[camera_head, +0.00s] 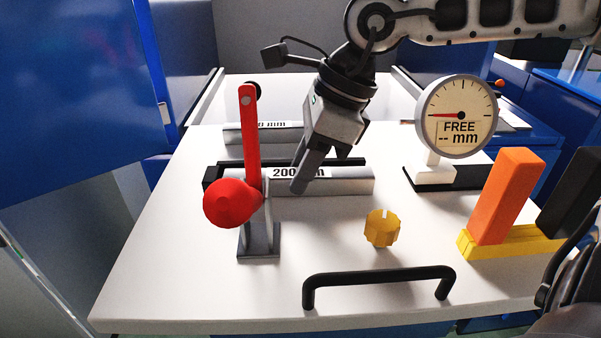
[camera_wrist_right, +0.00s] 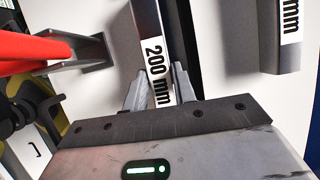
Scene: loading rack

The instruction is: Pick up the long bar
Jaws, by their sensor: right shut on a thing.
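The long bar, a grey metal bar labelled "200 mm" (camera_head: 345,182), lies left to right in the middle of the white table in the head view, with a black strip right behind it. My right gripper (camera_head: 300,186) points down onto it from above and is shut on it near its middle. In the right wrist view the bar (camera_wrist_right: 148,28) runs between the two fingers of my right gripper (camera_wrist_right: 159,88), its label facing up. I cannot tell whether it is clear of the surface. My left gripper is not in view.
A second grey bar (camera_head: 240,135) lies behind. A red lever with a red knob (camera_head: 232,203) stands close at left. A dial gauge reading "FREE -- mm" (camera_head: 457,115) stands right.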

